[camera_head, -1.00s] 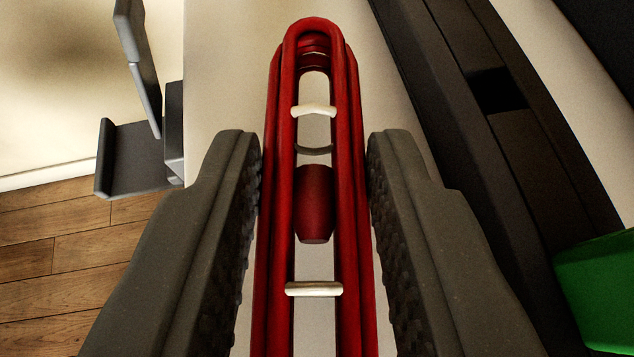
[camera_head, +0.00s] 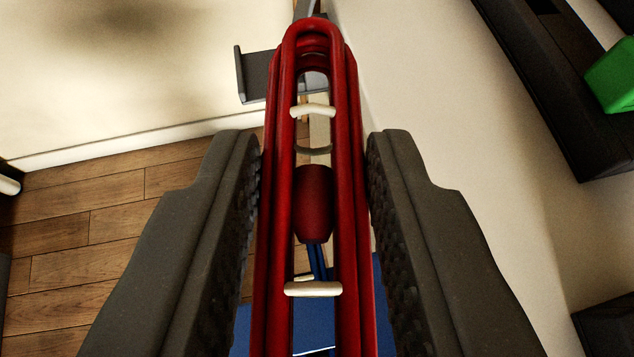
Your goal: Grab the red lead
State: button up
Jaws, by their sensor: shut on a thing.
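The red lead (camera_head: 285,200) is a long coiled red loop with two white ties and a dark red rounded piece inside it. It runs up the middle of the view, between the two dark ridged fingers of my gripper (camera_head: 314,190). My gripper is shut on the lead, with one finger at each side of it. The lower end of the lead runs out of the bottom of the view.
A wooden floor (camera_head: 90,240) and a pale wall lie at left. A grey bracket (camera_head: 258,75) shows behind the lead's top. A blue thing (camera_head: 390,310) lies below the lead. A green thing (camera_head: 612,75) and dark shelving (camera_head: 540,75) are at upper right.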

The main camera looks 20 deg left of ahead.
jog(key=shift+s+b, duration=0.6)
jog(key=shift+s, duration=0.05)
jog(key=shift+s+a+r+b, duration=0.1)
jog(key=shift+s+a+b, duration=0.1)
jog(key=shift+s+b, duration=0.3)
jog(key=shift+s+a+b, duration=0.15)
jog(key=shift+s+b, duration=0.3)
jog(key=shift+b, duration=0.05)
jog(key=shift+r, duration=0.1)
